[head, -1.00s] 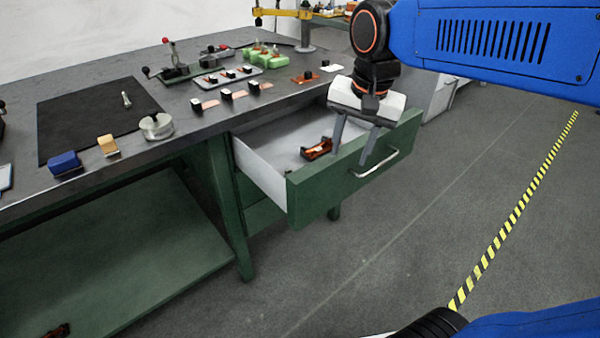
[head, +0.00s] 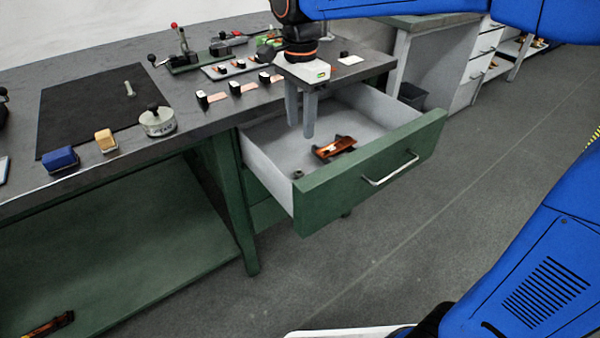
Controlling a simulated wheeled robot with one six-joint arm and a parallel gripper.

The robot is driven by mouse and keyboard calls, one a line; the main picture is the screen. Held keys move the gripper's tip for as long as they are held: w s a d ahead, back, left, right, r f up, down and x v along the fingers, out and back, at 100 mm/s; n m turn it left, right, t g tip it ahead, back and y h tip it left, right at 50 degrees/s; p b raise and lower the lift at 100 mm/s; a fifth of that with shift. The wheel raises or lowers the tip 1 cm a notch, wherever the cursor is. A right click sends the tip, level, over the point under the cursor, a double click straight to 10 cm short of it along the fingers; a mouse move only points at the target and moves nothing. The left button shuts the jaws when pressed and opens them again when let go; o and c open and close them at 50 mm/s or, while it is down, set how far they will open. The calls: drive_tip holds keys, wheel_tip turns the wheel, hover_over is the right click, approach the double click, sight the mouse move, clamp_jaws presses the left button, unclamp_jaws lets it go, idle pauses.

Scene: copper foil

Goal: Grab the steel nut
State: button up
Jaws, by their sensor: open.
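A small dark grey ring-like piece, seemingly the steel nut (head: 298,174), lies on the floor of the open drawer (head: 375,171), in its front left corner near the green front panel. My gripper (head: 301,131) points down over the drawer. Its two grey fingers are apart with nothing between them. In the picture the fingertips are above the nut, towards the back of the drawer, and do not touch it. How high they are above the drawer floor is hard to tell.
An orange and black tool (head: 334,147) lies in the drawer, right of the nut. The green drawer front and pale side walls surround them. The bench top (head: 210,125) on the left carries a black mat (head: 85,115), a round metal weight (head: 158,121), and small blocks.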

hover_over(298, 172)
drive_tip(key=f, duration=0.9)
drive_tip(key=shift+d+f, duration=0.2)
drive_tip(key=shift+d, duration=0.1)
drive_tip(key=shift+a+f, duration=0.2)
drive_tip(key=shift+f, duration=2.4)
clamp_jaws()
